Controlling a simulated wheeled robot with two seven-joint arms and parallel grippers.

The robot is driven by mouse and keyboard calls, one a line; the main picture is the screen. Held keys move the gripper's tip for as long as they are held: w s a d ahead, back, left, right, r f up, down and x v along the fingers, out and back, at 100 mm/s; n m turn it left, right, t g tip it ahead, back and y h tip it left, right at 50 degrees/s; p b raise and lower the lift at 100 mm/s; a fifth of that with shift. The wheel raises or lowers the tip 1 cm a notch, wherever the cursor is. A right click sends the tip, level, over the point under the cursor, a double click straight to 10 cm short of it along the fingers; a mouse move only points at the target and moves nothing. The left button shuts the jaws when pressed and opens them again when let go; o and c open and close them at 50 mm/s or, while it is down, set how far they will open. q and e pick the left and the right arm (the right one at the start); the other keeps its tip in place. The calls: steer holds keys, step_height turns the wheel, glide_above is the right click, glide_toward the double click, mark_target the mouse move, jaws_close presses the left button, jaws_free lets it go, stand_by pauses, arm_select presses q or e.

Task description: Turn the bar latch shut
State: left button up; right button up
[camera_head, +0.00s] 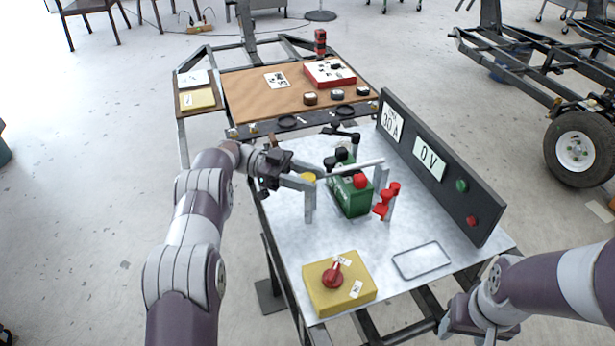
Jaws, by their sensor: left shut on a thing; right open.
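A pale bar (357,167), which looks like the bar latch, lies across the top of a green box (352,196) with a red cap and black caps. A grey upright post (310,204) with a yellow cap (308,177) stands left of the box. Another grey post (380,178) stands at its right. My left gripper (283,172) is shut at the left end of this assembly, next to the yellow cap; its fingers and the exact part held are hard to make out. My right gripper (478,322) is open and empty at the lower right, away from the latch.
Red clips (386,200) sit right of the green box. A dark panel (440,166) with displays borders the metal table (280,240) on the right. A yellow box with a red knob (335,280) and a grey outlined tray (421,260) lie at the front.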

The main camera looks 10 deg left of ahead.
arm_select(q)
steer(key=shift+m+g, duration=0.3)
steer(key=shift+g, duration=0.2)
arm_select(e)
steer(key=shift+r, duration=0.1)
arm_select(q)
steer(key=o, duration=1)
steer(key=shift+d, duration=0.1)
steer(key=shift+c, duration=0.2)
